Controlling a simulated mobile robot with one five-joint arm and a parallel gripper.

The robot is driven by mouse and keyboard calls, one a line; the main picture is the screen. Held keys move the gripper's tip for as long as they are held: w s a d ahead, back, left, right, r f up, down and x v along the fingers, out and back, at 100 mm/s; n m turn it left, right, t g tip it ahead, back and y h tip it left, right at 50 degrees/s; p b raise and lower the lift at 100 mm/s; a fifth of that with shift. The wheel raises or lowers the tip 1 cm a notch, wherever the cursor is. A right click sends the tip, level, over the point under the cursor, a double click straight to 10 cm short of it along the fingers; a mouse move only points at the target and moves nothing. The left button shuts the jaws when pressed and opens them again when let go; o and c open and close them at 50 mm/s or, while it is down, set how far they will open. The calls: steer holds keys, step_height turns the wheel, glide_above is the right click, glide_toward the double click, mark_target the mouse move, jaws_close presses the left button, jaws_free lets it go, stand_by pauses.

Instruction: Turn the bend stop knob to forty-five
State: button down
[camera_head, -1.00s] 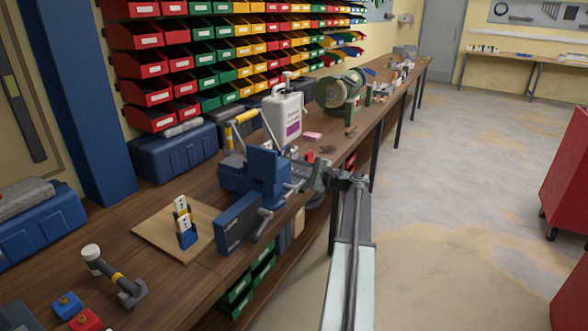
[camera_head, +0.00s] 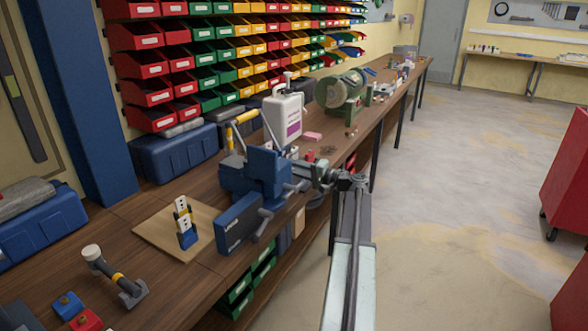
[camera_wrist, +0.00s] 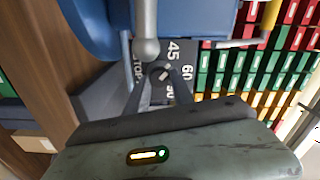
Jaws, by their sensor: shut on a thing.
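The bend stop knob (camera_wrist: 159,75) is a small grey round knob with a pale mark on its face, in the wrist view. It sits on a dark dial plate (camera_wrist: 190,60) with white figures 45, 60 and a partly covered 90, and the word STOP at its left. Which figure the mark points to I cannot tell. My gripper (camera_wrist: 160,82) is shut on the knob, one finger on each side. In the head view my gripper (camera_head: 318,173) reaches the right side of the blue bending machine (camera_head: 262,172); the knob is hidden there.
A grey lever with a ball end (camera_wrist: 146,48) hangs close above the knob. A white canister (camera_head: 284,115) stands behind the machine.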

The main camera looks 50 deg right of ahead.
steer(key=shift+n, duration=0.9)
steer(key=c, duration=1.1)
jaws_free()
steer(key=v, duration=0.8)
steer(key=shift+a, duration=0.1)
